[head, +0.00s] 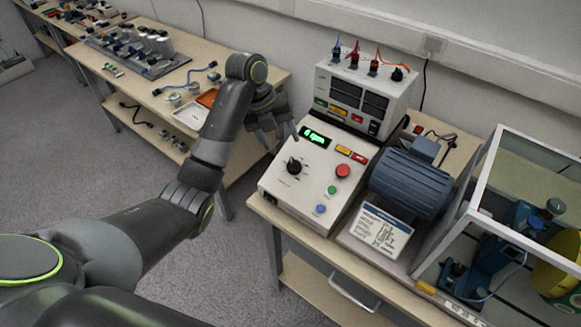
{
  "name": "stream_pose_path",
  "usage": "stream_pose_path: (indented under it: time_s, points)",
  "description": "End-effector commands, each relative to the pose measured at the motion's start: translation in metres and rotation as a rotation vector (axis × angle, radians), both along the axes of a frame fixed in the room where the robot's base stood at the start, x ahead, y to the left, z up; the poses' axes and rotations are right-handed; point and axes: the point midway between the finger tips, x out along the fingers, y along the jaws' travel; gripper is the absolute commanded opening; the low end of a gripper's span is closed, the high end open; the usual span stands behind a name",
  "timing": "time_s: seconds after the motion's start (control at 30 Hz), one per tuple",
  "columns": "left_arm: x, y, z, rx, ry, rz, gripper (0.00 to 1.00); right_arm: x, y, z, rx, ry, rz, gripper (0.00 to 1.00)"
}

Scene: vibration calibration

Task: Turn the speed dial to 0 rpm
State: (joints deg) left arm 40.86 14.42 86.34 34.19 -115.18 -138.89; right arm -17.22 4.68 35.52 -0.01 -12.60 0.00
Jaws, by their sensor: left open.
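The speed dial (293,166) is a black round knob on the left of the sloped face of a white control box (279,198). A green display (315,138) above it shows a figure in rpm; the digit is too small to read surely. My left gripper (281,137) is open and empty. It appears above and behind the dial in the picture, near the box's upper left edge, apart from the dial. The dial is fully visible. My right gripper is not in view.
A red button (343,171), a green button (331,190) and a blue button (321,209) sit right of the dial. A blue-grey motor (410,182) stands to the right, beside a framed clear enclosure (477,190). A meter unit (337,74) stands behind.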

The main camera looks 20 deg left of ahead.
Motion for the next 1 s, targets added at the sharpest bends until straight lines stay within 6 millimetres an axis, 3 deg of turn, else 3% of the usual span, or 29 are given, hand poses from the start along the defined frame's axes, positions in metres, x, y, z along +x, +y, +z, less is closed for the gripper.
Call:
stream_pose_path:
  time_s: [0.03,0.6,1.0]
  points:
    - [0.001,-0.002,-0.012,-0.001,-0.001,-0.001,0.58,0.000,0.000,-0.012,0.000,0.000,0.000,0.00]
    - [0.007,-0.019,-0.066,-0.001,0.001,0.000,0.58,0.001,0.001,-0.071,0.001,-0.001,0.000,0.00]
    - [0.011,-0.027,-0.089,0.000,0.000,0.000,0.58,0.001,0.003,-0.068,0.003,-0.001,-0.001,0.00]
